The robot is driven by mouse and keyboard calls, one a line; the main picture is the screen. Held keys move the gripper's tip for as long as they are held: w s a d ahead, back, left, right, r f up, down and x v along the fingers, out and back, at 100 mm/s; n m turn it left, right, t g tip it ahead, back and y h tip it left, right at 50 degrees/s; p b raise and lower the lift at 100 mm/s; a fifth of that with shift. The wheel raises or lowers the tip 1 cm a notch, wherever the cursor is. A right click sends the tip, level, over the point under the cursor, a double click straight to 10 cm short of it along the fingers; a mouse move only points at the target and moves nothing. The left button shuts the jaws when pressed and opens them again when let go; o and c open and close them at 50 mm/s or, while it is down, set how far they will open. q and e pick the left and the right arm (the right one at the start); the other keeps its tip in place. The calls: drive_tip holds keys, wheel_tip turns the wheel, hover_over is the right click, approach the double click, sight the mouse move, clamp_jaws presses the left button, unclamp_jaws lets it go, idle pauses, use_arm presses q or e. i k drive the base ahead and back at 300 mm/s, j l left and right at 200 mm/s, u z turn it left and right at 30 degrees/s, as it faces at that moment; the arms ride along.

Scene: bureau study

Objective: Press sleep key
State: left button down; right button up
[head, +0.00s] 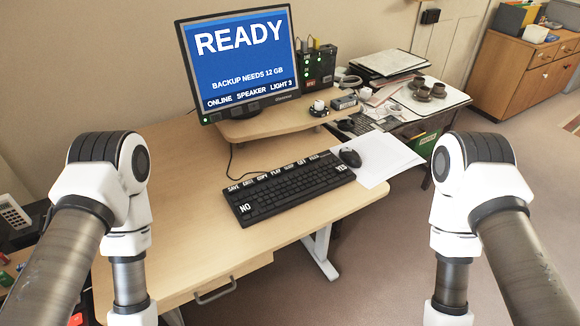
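A black keyboard (288,190) lies at an angle on the light wooden desk (180,200). A row of small white labels runs along its back edge; one right of the middle seems to read SLEEP (290,166), but the print is barely legible. Larger keys read NO at the front left and YES at the right end. The monitor (240,62) behind shows READY, BACKUP NEEDS 12 GB and ONLINE SPEAKER LIGHT 3 on blue. My two arms stand at the left and right of the head view, and both grippers are below the frame.
A black mouse (350,157) sits on white paper (377,160) right of the keyboard. The monitor stands on a wooden riser (270,122), with a black box (318,68) showing green lights beside it. Bare desk lies left of and in front of the keyboard.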

sight(291, 167)
drive_tip(key=i+l+u, duration=0.2)
drive_tip(key=l, duration=0.2)
drive_tip(key=i+l+u, duration=0.15)
drive_tip(key=l, duration=0.25)
drive_tip(key=l+u, duration=0.2)
drive_tip(key=l, duration=0.2)
drive_tip(key=i+l+u, duration=0.15)
drive_tip(key=l, duration=0.3)
